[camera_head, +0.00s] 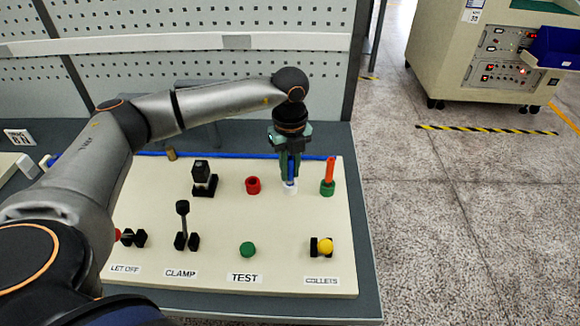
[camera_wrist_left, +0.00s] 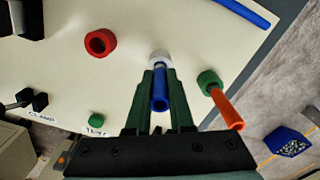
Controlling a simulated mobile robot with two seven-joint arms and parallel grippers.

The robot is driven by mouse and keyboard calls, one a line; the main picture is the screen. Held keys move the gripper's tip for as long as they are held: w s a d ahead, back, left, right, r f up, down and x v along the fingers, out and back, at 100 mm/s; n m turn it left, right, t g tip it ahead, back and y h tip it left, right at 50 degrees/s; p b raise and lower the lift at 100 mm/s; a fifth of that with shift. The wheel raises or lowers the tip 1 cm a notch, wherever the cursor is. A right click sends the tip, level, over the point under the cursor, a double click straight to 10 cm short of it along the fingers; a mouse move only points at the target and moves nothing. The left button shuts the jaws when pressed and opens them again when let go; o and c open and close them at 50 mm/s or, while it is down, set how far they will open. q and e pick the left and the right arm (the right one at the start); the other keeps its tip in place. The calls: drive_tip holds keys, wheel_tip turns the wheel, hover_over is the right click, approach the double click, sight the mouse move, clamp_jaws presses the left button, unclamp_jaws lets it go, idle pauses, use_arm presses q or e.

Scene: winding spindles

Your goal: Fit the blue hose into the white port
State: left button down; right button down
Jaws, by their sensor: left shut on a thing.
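The blue hose (camera_wrist_left: 159,92) is held between the fingers of my left gripper (camera_wrist_left: 160,84), which is shut on it. In the head view my left gripper (camera_head: 290,172) points down over the board, with the blue hose (camera_head: 291,170) between its fingers. The white port (camera_head: 290,187) is right below the hose on the board. In the wrist view the white port (camera_wrist_left: 160,57) lies at the far end of the hose, in line with it. I cannot tell whether the hose end is inside the port or just above it. My right gripper is not in view.
A red port (camera_head: 253,185) is left of the white one. A green port (camera_head: 327,188) with an orange hose (camera_head: 330,170) in it stands close on the right. A blue tube (camera_head: 235,156) lies along the board's back edge. Black clamps (camera_head: 203,180) and knobs occupy the left and front.

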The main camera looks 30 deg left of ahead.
use_arm(q)
drive_tip(key=shift+f, duration=0.15)
drive_tip(key=c, duration=0.8)
unclamp_jaws()
wheel_tip(320, 180, up, 12)
drive_tip(key=shift+r+b, duration=0.25)
drive_tip(key=shift+b, duration=0.35)
